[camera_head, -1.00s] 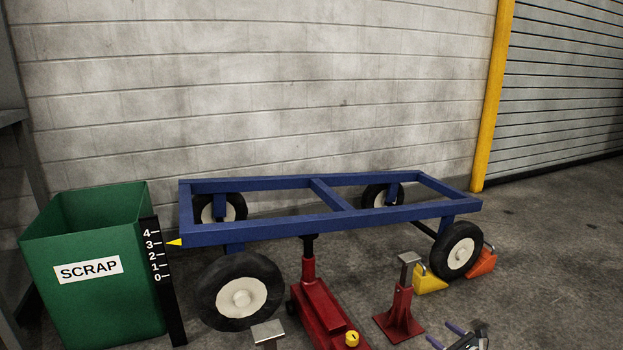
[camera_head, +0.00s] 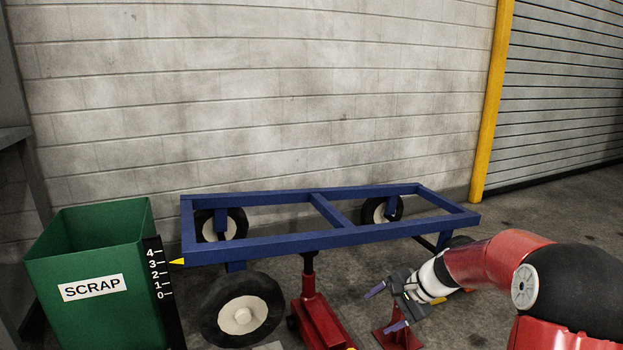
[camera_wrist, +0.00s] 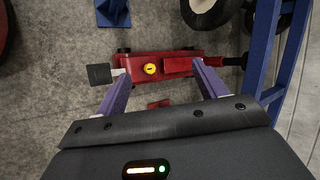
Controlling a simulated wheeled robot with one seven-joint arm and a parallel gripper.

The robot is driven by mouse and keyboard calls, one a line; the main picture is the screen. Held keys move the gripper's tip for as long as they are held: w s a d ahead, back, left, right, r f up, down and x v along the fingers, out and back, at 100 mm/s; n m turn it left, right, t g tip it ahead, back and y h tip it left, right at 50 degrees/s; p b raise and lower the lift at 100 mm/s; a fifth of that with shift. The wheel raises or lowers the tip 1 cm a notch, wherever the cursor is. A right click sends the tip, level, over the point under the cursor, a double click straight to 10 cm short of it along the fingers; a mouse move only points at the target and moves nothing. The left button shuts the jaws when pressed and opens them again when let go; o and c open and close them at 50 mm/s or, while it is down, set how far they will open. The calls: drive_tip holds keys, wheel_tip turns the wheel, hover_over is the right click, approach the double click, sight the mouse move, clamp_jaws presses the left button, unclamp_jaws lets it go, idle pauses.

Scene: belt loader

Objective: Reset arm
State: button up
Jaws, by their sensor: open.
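My gripper (camera_head: 386,308) is open and empty at the lower right of the head view, in front of the blue cart frame. In the wrist view its two purple fingers (camera_wrist: 162,85) stand wide apart, with the red floor jack (camera_wrist: 183,64) seen beyond and between them. The jack (camera_head: 318,318) stands under the near rail of the blue frame (camera_head: 270,244) in the head view. A red jack stand (camera_head: 396,337) is partly hidden behind my gripper. My red and black arm covers the lower right of the head view.
A green SCRAP bin (camera_head: 84,322) stands at the left, beside a black scale (camera_head: 163,295) with a yellow pointer (camera_head: 177,262). A wheel (camera_head: 242,311) stands at the frame's near left corner. A block wall (camera_head: 270,90) closes the back.

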drive_tip(key=s+a+r+n+h+p, duration=0.35)
drive_tip(key=s+r+n+h, duration=0.2)
drive_tip(key=s+r, duration=1)
drive_tip(key=s+d+r+n+t+h+p, duration=0.1)
drive_tip(key=s+n, duration=0.4)
drive_tip(key=s, duration=1)
drive_tip(key=shift+d+r+t+p, duration=0.4)
drive_tip(key=shift+d+t, duration=0.05)
drive_tip(key=shift+t, duration=0.15)
drive_tip(key=shift+w+h, duration=0.15)
drive_tip(key=shift+h, duration=0.1)
drive_tip(key=shift+c, duration=0.4)
